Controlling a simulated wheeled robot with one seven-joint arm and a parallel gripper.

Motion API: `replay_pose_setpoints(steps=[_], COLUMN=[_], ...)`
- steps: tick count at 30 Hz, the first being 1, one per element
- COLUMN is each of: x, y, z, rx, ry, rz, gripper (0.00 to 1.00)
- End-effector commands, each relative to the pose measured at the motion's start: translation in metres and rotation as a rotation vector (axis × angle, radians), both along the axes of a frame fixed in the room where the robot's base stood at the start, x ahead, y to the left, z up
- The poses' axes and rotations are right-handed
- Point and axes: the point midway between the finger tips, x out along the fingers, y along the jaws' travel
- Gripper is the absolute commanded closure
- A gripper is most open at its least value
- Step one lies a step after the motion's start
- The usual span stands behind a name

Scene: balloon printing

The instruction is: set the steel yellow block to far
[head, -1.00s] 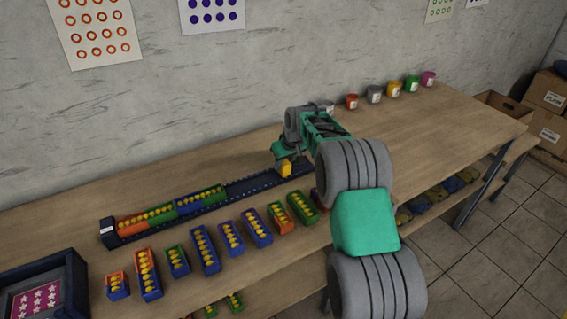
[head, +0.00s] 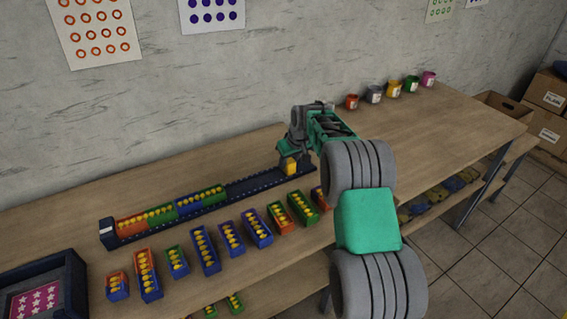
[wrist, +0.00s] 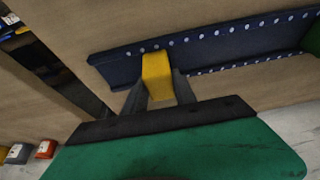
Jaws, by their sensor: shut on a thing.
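The yellow block (head: 291,169) is at the dark blue slotted rail (head: 256,184), close to the rail's right end. It also shows in the wrist view as a yellow block (wrist: 157,72) at the rail (wrist: 225,45), whose near end is at left. My gripper (head: 290,160) is shut on the block, with one grey finger on each side of it in the wrist view. The block's lower part is hidden, so I cannot tell how it sits on the rail.
Colored trays with yellow balls (head: 172,208) fill the rail's left part; its middle is empty. Several similar loose trays (head: 205,249) stand along the table's front. Paint cups (head: 374,94) stand at the back right. A dark framed box (head: 70,275) is at front left.

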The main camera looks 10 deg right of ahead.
Motion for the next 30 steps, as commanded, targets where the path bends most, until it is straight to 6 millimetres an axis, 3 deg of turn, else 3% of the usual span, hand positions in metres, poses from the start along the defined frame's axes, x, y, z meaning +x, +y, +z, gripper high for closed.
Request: replay_pose_setpoints(steps=[3,7,19,20,27,30], x=[0.005,0.009,0.01,0.01,0.01,0.01], y=[-0.03,-0.052,-0.067,-0.067,-0.064,-0.063], z=[0.0,0.001,0.002,0.002,0.002,0.001], rx=[-0.002,-0.001,-0.003,-0.003,-0.003,-0.002], ry=[-0.003,-0.003,-0.005,-0.005,-0.004,-0.003], rz=[-0.007,-0.005,-0.01,-0.01,-0.007,-0.004], gripper=[1.0,1.0,1.0,0.65,0.45,0.45])
